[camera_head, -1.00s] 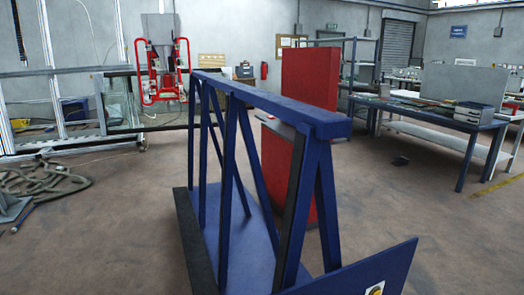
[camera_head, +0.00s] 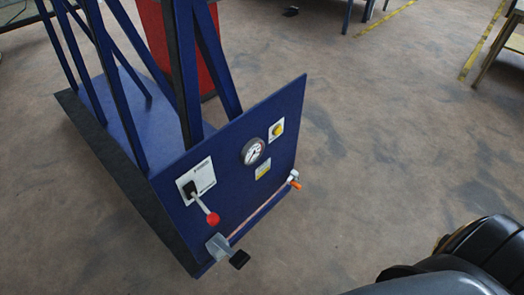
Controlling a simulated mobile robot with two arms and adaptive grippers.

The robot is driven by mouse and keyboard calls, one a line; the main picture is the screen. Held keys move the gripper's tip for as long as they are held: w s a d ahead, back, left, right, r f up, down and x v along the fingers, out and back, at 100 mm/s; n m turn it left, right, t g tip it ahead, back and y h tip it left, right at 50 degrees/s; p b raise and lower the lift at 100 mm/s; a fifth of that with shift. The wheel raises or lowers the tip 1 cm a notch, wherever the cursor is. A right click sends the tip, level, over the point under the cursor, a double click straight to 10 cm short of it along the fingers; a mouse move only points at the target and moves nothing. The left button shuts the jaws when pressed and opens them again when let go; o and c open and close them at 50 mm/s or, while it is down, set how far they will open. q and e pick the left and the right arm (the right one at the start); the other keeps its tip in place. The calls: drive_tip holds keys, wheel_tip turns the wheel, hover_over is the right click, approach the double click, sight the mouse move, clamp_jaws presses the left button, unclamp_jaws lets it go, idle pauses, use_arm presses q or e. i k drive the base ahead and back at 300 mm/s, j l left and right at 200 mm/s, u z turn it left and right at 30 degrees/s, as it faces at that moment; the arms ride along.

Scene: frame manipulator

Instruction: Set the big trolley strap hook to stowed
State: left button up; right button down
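The big blue trolley (camera_head: 255,110) stands left of centre in the head view, with its end panel facing me. A thin strap (camera_head: 262,211) runs slanting along the panel's lower edge. At its right end, by the panel's right edge, is a small metal piece with an orange part (camera_head: 295,184), which looks like the strap hook. Its exact setting is too small to tell. At the lower left end is a grey metal bracket (camera_head: 217,246) with a black handle (camera_head: 239,260). Neither of my grippers is in view.
The panel also carries a red-knobbed lever (camera_head: 212,218), a round gauge (camera_head: 253,151) and a yellow knob (camera_head: 277,129). A red upright panel (camera_head: 157,40) stands behind. Floor (camera_head: 390,140) to the right is clear. Dark rounded parts, probably mine, fill the lower right corner.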

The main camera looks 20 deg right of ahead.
sight(290, 179)
drive_tip(key=z, duration=1.1)
